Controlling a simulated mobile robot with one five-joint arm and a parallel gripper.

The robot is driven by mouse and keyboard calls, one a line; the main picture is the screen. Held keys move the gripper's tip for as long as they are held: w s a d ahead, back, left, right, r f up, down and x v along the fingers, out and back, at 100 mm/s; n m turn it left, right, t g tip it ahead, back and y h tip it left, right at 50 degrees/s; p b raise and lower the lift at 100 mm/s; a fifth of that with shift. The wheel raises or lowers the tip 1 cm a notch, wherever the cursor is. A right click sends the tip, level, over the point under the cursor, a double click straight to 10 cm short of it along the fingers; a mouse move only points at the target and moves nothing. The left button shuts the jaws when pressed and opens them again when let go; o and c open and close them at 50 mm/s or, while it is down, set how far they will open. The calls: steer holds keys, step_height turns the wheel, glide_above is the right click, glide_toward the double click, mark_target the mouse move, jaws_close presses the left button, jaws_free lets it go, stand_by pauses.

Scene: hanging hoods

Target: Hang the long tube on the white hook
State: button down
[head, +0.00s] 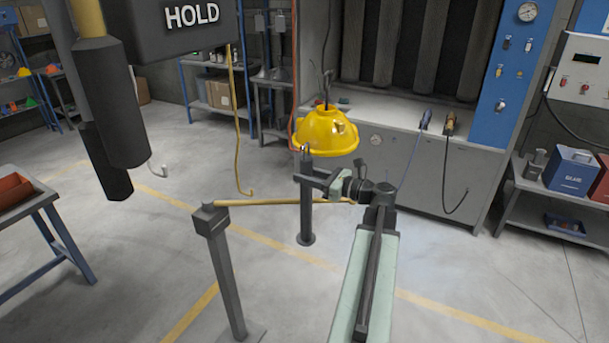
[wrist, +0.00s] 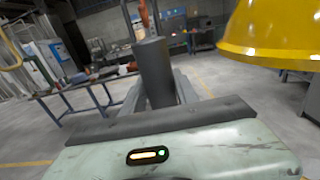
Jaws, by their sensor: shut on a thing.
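The long tube (head: 306,205) is dark grey, upright, with a flat round rim at its lower end and a small fitting at its top. My gripper (head: 318,180) is shut on its upper part. In the wrist view the tube (wrist: 153,72) stands between my grey fingers (wrist: 155,95). I cannot tell whether its lower rim touches the floor. A white hook (head: 159,172) shows low beside the dark hanging cylinders at left, apart from the tube; its upper part is hidden.
A yellow hood (head: 326,130) hangs just above and behind my gripper, close at right in the wrist view (wrist: 275,30). A yellow hook (head: 248,190) hangs left of it. A tan bar (head: 265,202) reaches from a grey post (head: 225,270). Dark cylinders (head: 110,100) hang upper left.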

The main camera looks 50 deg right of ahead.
steer(key=v, duration=1)
steer(key=shift+r, duration=0.2)
stand_by(0.7)
steer(key=shift+f, duration=0.3)
